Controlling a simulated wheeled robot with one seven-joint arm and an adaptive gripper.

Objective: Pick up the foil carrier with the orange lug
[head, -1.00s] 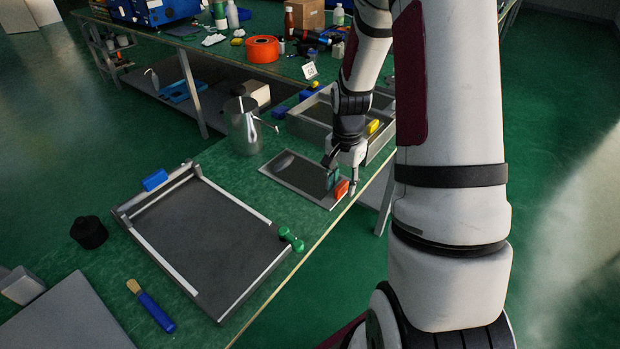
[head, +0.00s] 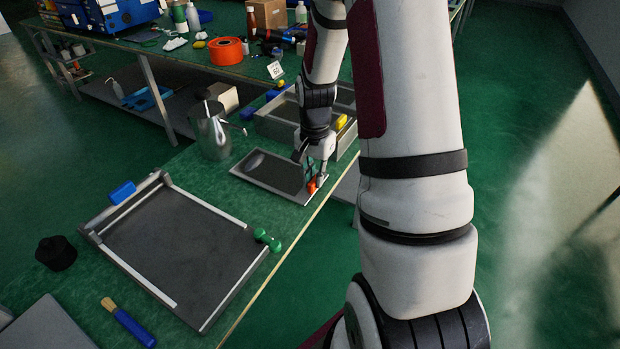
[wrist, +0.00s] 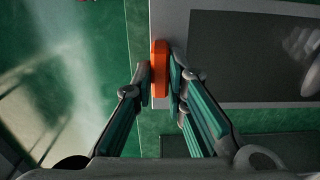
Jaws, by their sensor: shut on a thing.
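The foil carrier (head: 250,178) is a flat grey frame with a dark panel, lying at the bench's right edge in the head view. Its orange lug (head: 312,186) stands at its near right end. In the wrist view the carrier's pale border (wrist: 170,22) and dark panel show, with the orange lug (wrist: 160,60) upright at the border. My gripper (head: 315,178) comes down from above, its fingers on either side of the lug. In the wrist view my gripper (wrist: 160,84) is shut on the lug. I cannot tell whether the carrier is clear of the bench.
A metal box (head: 276,124) with a yellow lug (head: 341,121) stands just behind my gripper. A steel jug (head: 211,135) is left of it. A large framed plate (head: 180,240) with a blue block (head: 122,192) and green knob (head: 266,240) lies in front. A brush (head: 130,324) lies nearer.

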